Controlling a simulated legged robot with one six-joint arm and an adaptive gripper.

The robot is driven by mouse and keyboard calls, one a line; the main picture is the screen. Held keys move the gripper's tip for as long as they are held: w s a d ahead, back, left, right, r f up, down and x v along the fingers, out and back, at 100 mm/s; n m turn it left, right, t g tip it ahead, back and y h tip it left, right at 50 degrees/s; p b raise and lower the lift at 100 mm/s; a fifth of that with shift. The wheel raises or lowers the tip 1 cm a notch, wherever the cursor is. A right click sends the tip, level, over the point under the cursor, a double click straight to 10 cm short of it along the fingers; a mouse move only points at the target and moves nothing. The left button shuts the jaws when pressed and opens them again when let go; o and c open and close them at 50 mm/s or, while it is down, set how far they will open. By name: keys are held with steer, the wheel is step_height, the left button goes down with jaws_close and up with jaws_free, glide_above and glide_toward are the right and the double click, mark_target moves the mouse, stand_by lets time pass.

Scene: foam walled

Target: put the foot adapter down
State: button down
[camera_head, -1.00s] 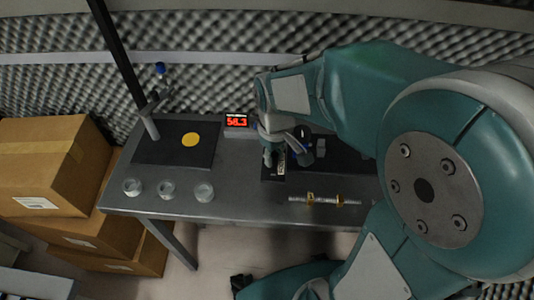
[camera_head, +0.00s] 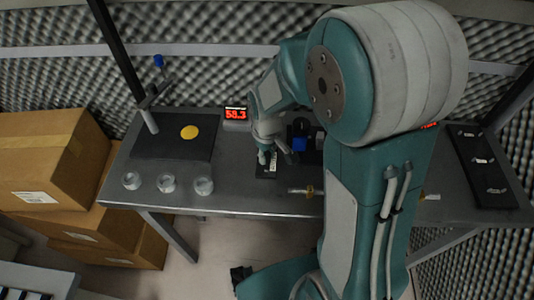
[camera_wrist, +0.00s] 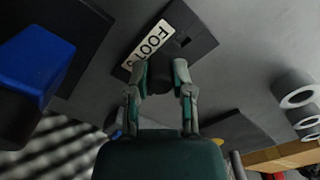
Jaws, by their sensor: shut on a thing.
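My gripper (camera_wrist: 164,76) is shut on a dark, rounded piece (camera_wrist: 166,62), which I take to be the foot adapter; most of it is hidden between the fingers. It is at a black plate (camera_wrist: 193,33) with a white label reading "FOOT" and more letters that are covered. I cannot tell whether the piece touches the plate. In the head view my gripper (camera_head: 264,156) is low over the same black plate (camera_head: 265,172) near the middle of the table, and the held piece cannot be made out.
A blue block (camera_head: 300,144) stands close right of my gripper. A red-digit display (camera_head: 236,114) is behind; a rod with brass parts (camera_head: 306,191) lies in front. Three round grey cups (camera_head: 167,183) and a black mat (camera_head: 150,148) with a yellow disc (camera_head: 189,132) are left.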

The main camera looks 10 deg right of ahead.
steer(key=c, duration=0.5)
jaws_free()
